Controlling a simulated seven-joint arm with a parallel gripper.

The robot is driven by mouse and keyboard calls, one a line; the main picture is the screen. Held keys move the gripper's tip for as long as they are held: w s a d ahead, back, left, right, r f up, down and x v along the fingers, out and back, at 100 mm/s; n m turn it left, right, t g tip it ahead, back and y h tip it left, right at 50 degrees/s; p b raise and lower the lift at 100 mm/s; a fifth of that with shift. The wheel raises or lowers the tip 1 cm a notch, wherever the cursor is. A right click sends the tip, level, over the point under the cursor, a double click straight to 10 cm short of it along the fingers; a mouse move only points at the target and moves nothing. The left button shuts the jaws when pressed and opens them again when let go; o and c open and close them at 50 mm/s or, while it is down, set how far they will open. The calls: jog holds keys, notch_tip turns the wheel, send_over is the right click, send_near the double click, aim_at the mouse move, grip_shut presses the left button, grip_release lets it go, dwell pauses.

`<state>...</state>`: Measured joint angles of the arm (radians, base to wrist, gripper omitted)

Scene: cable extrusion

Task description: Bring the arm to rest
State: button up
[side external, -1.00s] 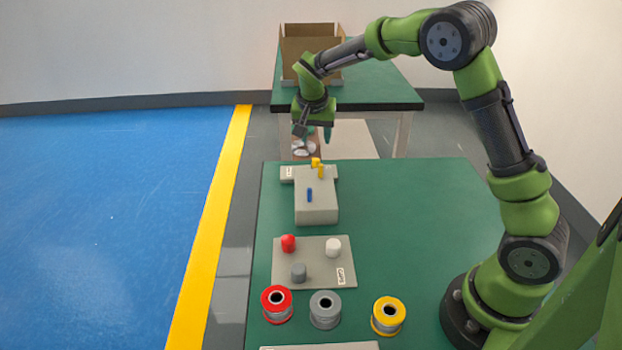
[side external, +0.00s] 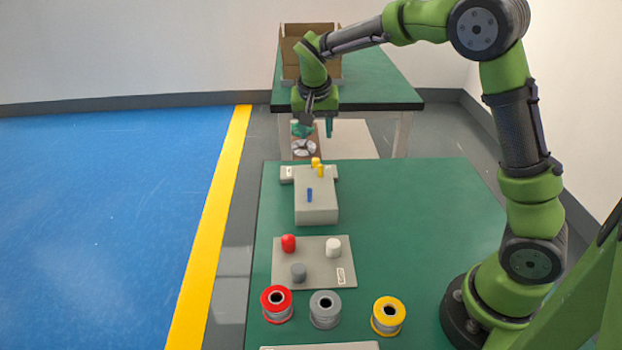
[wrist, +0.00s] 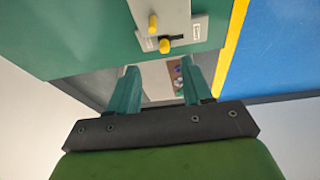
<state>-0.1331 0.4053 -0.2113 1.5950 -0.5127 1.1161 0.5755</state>
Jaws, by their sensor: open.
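My gripper (side external: 314,130) hangs at the far end of the near table, over the gap before the back table. In the wrist view my gripper (wrist: 163,92) shows two teal fingers spread apart with nothing between them. It is open and empty. Below and nearer in the side view stands the grey extruder block (side external: 316,207) with yellow pegs (side external: 317,165) and a blue peg (side external: 309,195). In the wrist view a yellow peg (wrist: 165,46) on the block lies ahead of the fingers, apart from them.
A grey plate (side external: 317,275) holds red, white and grey knobs. Red (side external: 277,304), grey (side external: 325,310) and yellow (side external: 388,316) spools stand in front of it. An open cardboard box (side external: 300,36) sits on the back table (side external: 385,88). The near table's right side (side external: 430,210) is clear.

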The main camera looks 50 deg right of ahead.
jog(key=s+a+r+n+t+y, duration=0.1)
jog(key=s+a+r, duration=0.1)
jog(key=s, duration=0.6)
jog(key=s+a+r+n+t+y, duration=0.2)
jog(key=s+a+r, duration=0.1)
jog(key=s, duration=0.5)
jog(key=s+a+r+n+t+y, duration=0.2)
jog(key=s+a, duration=0.2)
jog(key=s, duration=0.4)
jog(key=shift+a+r, duration=0.25)
jog(key=shift+a, duration=0.15)
